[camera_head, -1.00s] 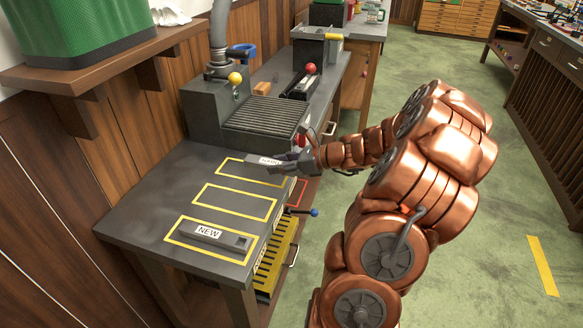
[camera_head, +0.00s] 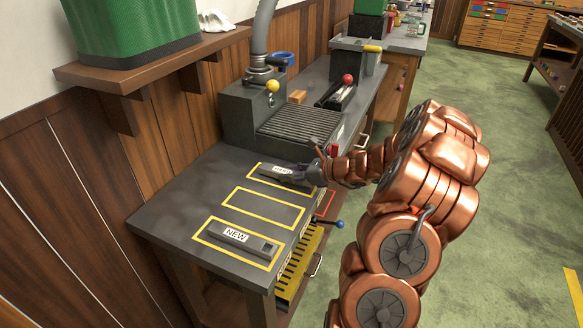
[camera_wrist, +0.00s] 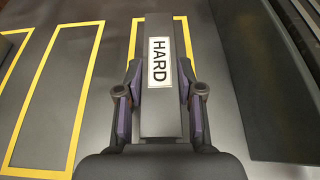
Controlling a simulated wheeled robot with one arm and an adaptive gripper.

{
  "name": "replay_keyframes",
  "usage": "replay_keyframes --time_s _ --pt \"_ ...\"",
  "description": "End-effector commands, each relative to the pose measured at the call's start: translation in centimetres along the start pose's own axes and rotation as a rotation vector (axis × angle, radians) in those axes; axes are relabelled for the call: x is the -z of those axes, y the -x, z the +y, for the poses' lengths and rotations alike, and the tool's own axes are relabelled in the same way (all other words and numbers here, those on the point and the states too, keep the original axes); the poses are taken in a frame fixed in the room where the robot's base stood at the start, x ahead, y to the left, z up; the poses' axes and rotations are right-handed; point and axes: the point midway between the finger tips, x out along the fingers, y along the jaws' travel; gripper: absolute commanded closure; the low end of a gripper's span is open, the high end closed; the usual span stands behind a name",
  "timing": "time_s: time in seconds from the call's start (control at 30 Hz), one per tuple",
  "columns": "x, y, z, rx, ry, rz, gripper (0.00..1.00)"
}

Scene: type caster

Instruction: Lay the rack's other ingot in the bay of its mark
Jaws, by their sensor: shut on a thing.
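A grey ingot marked HARD (camera_wrist: 160,65) is between the fingers of my gripper (camera_wrist: 158,95) in the wrist view. In the head view the HARD ingot (camera_head: 278,170) is at the far yellow-outlined bay (camera_head: 250,171), and my gripper (camera_head: 300,174) holds its right end. Whether the ingot touches the bench top cannot be told. A second grey ingot marked NEW (camera_head: 236,237) lies in the near yellow bay (camera_head: 208,246). The middle yellow bay (camera_head: 262,208) is empty.
A grey machine with a ribbed bed (camera_head: 298,126) stands just behind the far bay. A yellow-slotted rack (camera_head: 297,270) is under the bench's right side, by a blue-knobbed lever (camera_head: 340,224). A wooden shelf (camera_head: 150,62) overhangs at left.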

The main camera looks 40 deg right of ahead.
Motion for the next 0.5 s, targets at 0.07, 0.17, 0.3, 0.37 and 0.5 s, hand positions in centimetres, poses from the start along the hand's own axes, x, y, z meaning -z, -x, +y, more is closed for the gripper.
replay_keyframes --time_s 0.07,0.17,0.3,0.37,0.5 --pt "0.06 -0.03 -0.08 0.002 -0.001 -0.004 1.00" --pt "0.09 -0.04 -0.09 0.003 0.001 -0.005 1.00" --pt "0.07 -0.04 -0.08 0.003 0.001 -0.004 1.00" --pt "0.09 -0.04 -0.08 0.003 0.001 -0.005 1.00" --pt "0.36 -0.15 -0.03 0.001 0.002 -0.002 0.60"
